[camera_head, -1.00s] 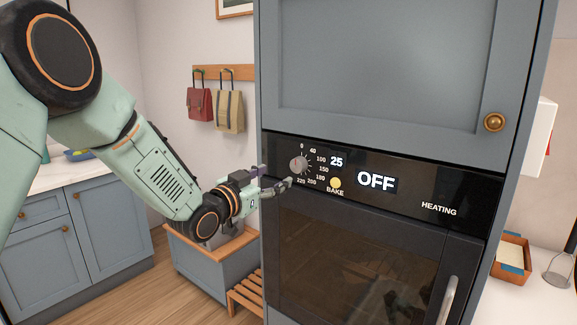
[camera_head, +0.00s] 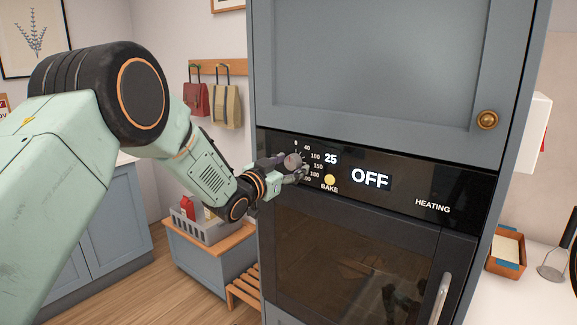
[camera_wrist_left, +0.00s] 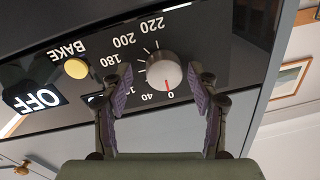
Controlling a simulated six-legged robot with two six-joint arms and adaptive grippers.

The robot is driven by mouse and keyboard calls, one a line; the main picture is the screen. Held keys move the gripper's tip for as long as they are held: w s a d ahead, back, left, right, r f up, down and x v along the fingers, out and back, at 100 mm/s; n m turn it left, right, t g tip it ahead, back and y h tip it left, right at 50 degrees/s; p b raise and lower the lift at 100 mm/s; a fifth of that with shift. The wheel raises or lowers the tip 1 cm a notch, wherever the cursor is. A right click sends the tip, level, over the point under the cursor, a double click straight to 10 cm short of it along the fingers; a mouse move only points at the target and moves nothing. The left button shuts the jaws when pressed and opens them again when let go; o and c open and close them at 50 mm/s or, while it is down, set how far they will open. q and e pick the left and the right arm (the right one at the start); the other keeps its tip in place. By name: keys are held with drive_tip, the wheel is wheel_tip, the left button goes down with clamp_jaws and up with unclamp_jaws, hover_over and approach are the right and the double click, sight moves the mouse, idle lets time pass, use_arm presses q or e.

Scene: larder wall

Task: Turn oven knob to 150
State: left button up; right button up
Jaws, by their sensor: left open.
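The oven knob is a round silvery dial (camera_wrist_left: 164,72) on the black control panel (camera_head: 405,190). In the left wrist view its red mark points at 0. My left gripper (camera_head: 296,165) is at the panel, and its fingers hide most of the knob in the head view. In the left wrist view the left gripper (camera_wrist_left: 160,88) is open, with one finger on each side of the knob; I cannot tell whether they touch it. The display reads OFF (camera_head: 370,179), and a smaller readout shows 25 (camera_head: 331,158). My right gripper is not in view.
A yellow BAKE button (camera_head: 330,180) sits close beside the knob. The oven door handle (camera_head: 444,298) is lower right. A grey crate (camera_head: 205,225) stands on a low bench at left. Two bags (camera_head: 228,105) hang on the wall behind.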

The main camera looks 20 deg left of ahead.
use_arm(q)
drive_tip(key=shift+d, duration=0.1)
drive_tip(key=shift+s, duration=0.1)
drive_tip(key=shift+c, duration=0.7)
drive_tip(key=shift+s+a, duration=0.1)
drive_tip(key=shift+a, duration=0.5)
drive_tip(key=c, duration=0.4)
drive_tip(key=shift+d+r, duration=0.1)
drive_tip(key=shift+d, duration=0.2)
drive_tip(key=c, duration=0.4)
drive_tip(key=shift+c, duration=0.4)
drive_tip(key=shift+a, duration=0.15)
drive_tip(key=shift+c, duration=0.8)
drive_tip(key=shift+m+b, duration=0.3)
drive_tip(key=shift+b, duration=0.1)
drive_tip(key=m+b, duration=0.5)
drive_tip(key=shift+m, duration=0.3)
drive_tip(key=m+b, duration=0.3)
drive_tip(key=m+h+b, duration=0.1)
drive_tip(key=m+b, duration=0.3)
drive_tip(key=shift+m+t, duration=0.3)
drive_tip(key=shift+r+m+b, duration=0.1)
drive_tip(key=shift+m+b, duration=2.15)
drive_tip(key=shift+m, duration=0.05)
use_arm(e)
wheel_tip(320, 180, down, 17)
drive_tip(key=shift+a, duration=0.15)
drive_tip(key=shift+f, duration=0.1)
